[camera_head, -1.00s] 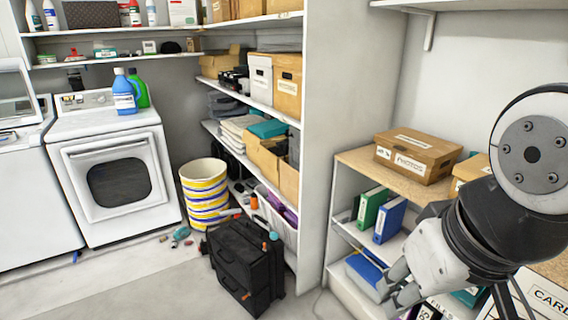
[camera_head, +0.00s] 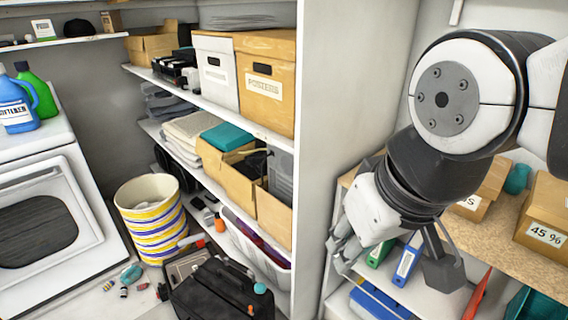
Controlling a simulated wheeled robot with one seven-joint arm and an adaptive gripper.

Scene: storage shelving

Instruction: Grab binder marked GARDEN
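A green binder (camera_head: 380,252) and a blue binder (camera_head: 407,261) stand upright side by side on a lower shelf of the right-hand unit. Their spine labels are too small to read, so I cannot tell which is marked GARDEN. My gripper (camera_head: 341,250) hangs to the left of the green binder in the picture, apparently in front of the shelf unit. No object shows in it. Its fingers are seen edge-on, so their opening is unclear. My arm hides part of the shelf.
A white vertical panel (camera_head: 335,130) stands left of my gripper. Cardboard boxes (camera_head: 545,215) sit on the unit's top. A blue item (camera_head: 372,303) lies below the binders. Left are a black case (camera_head: 215,290), a striped bin (camera_head: 150,220) and a washer (camera_head: 45,220).

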